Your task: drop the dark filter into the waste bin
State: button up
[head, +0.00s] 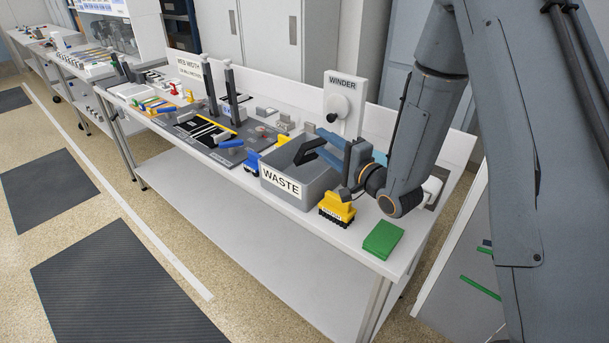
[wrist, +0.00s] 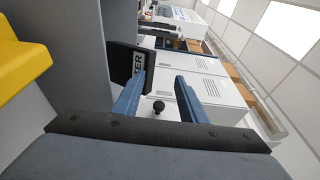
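The grey waste bin (head: 318,188), labelled WASTE, stands on the bench, and my gripper (head: 306,150) is over its opening. In the wrist view, my gripper (wrist: 162,82) has its two blue fingers spread, with a clear gap and nothing between them. A dark block (wrist: 128,62) with white letters ending in "TER", seemingly the dark filter, shows beyond the left finger, which partly covers it. I cannot tell whether it touches that finger or rests on the bin.
A yellow block (head: 338,207) stands before the bin and a green block (head: 383,240) lies near the bench's front edge.

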jog(key=b+v, duration=0.2)
jog(key=v, duration=0.5)
jog(key=shift+s+d, duration=0.25)
jog(key=shift+s, duration=0.05)
jog(key=shift+s+a, duration=0.1)
